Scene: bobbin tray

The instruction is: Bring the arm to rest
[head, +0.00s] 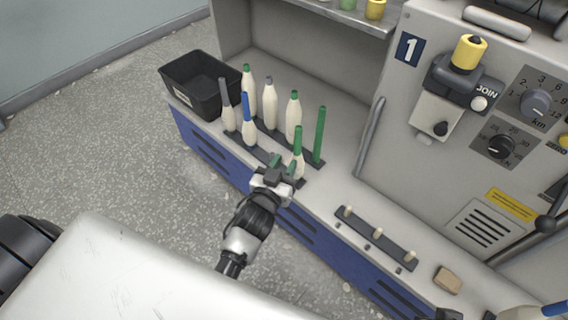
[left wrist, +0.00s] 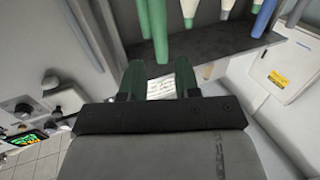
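My left gripper (head: 282,164) is in front of the bobbin rack (head: 268,128), with its arm coming from the lower left. In the left wrist view its two green fingers (left wrist: 158,80) stand apart with nothing held between them. A green-tipped bobbin (head: 298,158) stands just beyond the fingers; whether they touch it I cannot tell. Several pale bobbins (head: 270,105) with green, blue or grey tips stand upright on the rack, beside a bare green peg (head: 319,135). A green peg also shows in the left wrist view (left wrist: 158,25). My right gripper is not identifiable in view.
A black bin (head: 200,86) stands at the left end of the bench. A dark strip with short pegs (head: 375,236) and a tan block (head: 447,279) lie to the right. The control panel (head: 480,110) rises behind. Grey floor is open at left.

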